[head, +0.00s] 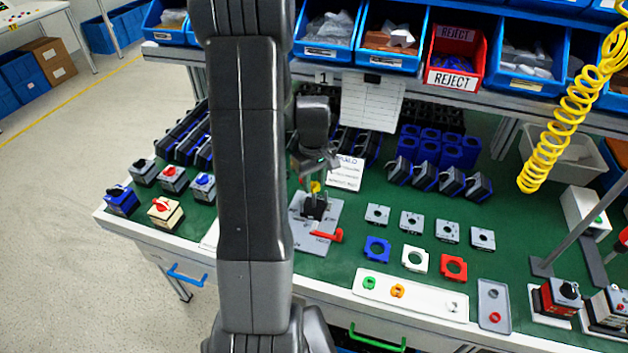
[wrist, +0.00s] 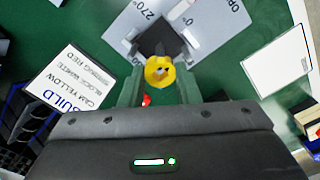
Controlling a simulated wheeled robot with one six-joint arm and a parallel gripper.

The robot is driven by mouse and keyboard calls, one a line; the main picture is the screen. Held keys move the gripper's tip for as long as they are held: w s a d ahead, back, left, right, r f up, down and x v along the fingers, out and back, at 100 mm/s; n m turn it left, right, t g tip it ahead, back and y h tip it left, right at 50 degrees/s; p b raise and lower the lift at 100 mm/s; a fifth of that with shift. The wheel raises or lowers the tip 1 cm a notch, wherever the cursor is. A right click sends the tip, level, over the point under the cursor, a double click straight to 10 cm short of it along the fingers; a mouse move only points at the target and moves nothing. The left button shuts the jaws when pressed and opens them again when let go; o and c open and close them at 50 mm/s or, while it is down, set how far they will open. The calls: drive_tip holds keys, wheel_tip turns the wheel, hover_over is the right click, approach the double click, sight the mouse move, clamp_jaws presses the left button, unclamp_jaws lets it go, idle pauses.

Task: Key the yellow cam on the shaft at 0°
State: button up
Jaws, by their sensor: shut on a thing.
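The yellow cam (wrist: 159,72) is held between the fingertips of my gripper (wrist: 159,84). It also shows in the head view (head: 315,187), just below my gripper (head: 317,172). The grey dial plate (head: 322,240) lies on the green bench with a dark block (head: 316,208) on it. In the wrist view the dark block (wrist: 150,38) is just beyond the cam, and the plate (wrist: 120,22) shows "270°" and "0". I cannot tell whether the cam touches the block. The shaft is not clearly visible.
A build card (head: 344,173) reads cam yellow, block white. Blue, white (head: 414,260) and red square rings and grey blocks lie to the right. A white tray (head: 420,297) holds green and orange rings.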

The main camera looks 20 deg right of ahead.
drive_tip(key=shift+f, duration=0.25)
drive_tip(key=shift+f+b, duration=0.9)
drive_tip(key=o, duration=1)
drive_tip(key=shift+r, duration=0.1)
wheel_tip(320, 180, up, 14)
drive_tip(key=shift+f, duration=0.2)
